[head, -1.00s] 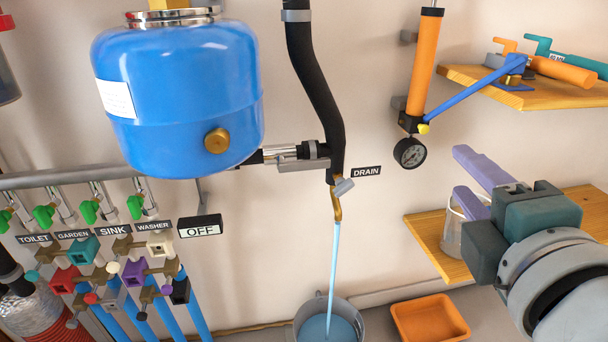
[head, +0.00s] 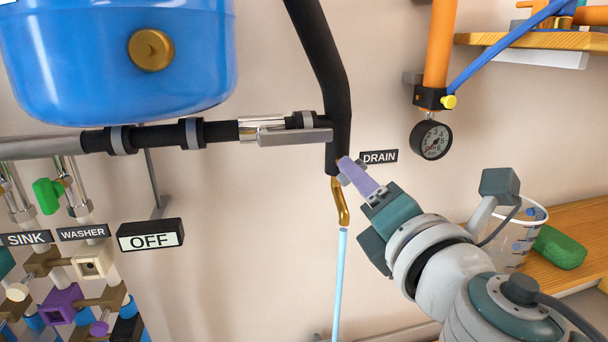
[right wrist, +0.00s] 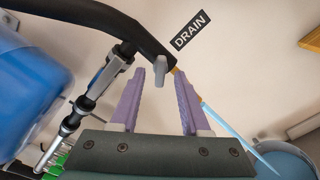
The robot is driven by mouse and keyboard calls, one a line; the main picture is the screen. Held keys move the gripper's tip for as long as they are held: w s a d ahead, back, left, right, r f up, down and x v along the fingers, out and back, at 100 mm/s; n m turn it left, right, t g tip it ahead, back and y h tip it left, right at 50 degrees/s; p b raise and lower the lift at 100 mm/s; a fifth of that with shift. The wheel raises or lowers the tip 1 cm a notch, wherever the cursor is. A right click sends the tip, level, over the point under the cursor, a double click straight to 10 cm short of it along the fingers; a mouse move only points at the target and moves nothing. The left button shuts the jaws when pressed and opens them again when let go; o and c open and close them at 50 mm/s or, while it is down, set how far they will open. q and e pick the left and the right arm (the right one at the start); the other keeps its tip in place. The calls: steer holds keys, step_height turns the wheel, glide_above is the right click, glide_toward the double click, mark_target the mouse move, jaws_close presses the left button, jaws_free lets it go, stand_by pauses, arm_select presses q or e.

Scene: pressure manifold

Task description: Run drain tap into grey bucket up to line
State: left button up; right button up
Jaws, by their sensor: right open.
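The brass drain tap (head: 341,203) hangs below the black pipe beside the DRAIN label (head: 379,157). A stream of light blue water (head: 339,280) runs down from its spout. My right gripper (head: 350,170) is at the tap, its purple fingers close to the grey tap handle. In the right wrist view the open fingers stand apart, with the grey handle (right wrist: 160,70) just beyond and between their tips. The water enters the grey bucket (right wrist: 285,160) at the lower right there. The bucket's line and water level cannot be made out now. My left gripper is not in view.
A blue tank (head: 120,60) hangs at the upper left. A pressure gauge (head: 431,140) with an orange cylinder is right of the tap. An OFF sign (head: 151,236) hangs lower left. A clear cup (head: 515,235) and a green sponge (head: 560,247) stand on the right shelf.

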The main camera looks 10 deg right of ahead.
steer(key=shift+w+b, duration=0.3)
steer(key=shift+w, duration=1.4)
jaws_close()
